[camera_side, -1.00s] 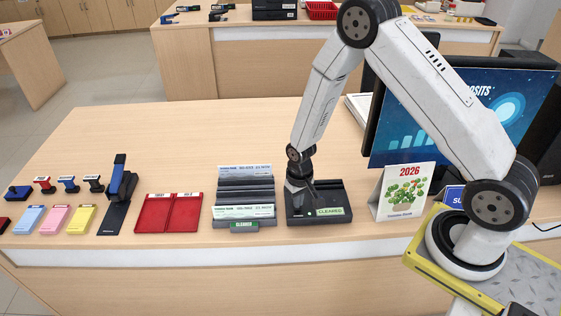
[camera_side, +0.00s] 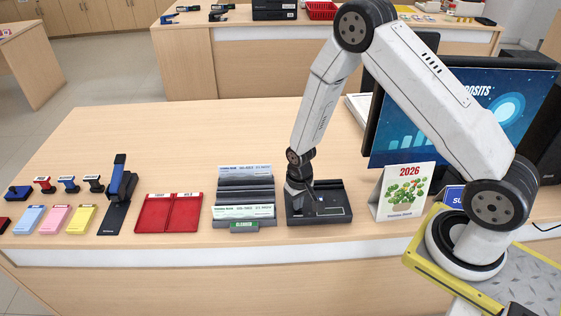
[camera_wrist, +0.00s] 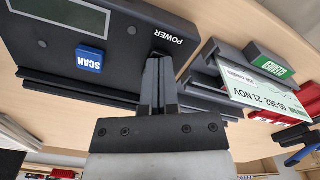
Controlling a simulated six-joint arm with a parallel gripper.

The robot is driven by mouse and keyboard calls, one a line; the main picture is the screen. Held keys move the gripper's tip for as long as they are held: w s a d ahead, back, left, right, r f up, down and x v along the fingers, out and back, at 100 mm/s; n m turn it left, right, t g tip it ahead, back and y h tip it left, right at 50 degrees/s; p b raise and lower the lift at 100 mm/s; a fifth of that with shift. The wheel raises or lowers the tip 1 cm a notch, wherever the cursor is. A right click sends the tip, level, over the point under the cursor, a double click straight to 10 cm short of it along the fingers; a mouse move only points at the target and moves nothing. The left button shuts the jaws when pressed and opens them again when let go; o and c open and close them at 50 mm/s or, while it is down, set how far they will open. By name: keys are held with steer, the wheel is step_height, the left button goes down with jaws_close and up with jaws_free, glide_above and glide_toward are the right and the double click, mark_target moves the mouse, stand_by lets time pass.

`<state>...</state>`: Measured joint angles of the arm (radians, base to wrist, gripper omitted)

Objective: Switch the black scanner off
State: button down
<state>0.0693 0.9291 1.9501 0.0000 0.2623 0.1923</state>
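The black scanner (camera_side: 338,198) sits on the counter beside the cheque rack. Its front display (camera_side: 330,212) is dark. In the wrist view the scanner (camera_wrist: 112,40) shows a blank grey screen (camera_wrist: 62,12), a blue SCAN button (camera_wrist: 90,59) and the word POWER. My gripper (camera_wrist: 159,62) is shut and empty, with its fingertips at the scanner's top beside the POWER label. They hide whatever control is there. In the side view my gripper (camera_side: 301,203) points down over the scanner's left part; whether it touches cannot be told.
A cheque rack (camera_side: 245,193) with a green CLEARED sign (camera_side: 244,226) stands close on the left. A red tray (camera_side: 168,213) lies further left. A 2026 calendar (camera_side: 405,193) and a monitor (camera_side: 462,115) stand on the right. The counter behind the scanner is clear.

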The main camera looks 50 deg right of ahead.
steer(key=shift+r, duration=3.45)
steer(key=shift+r, duration=0.1)
steer(key=s+a+r+n+t, duration=0.2)
steer(key=s+r+n, duration=0.1)
steer(key=s+r, duration=0.7)
steer(key=shift+s+a+r+t, duration=0.3)
steer(key=shift+a+r, duration=0.05)
steer(key=shift+r, duration=1.45)
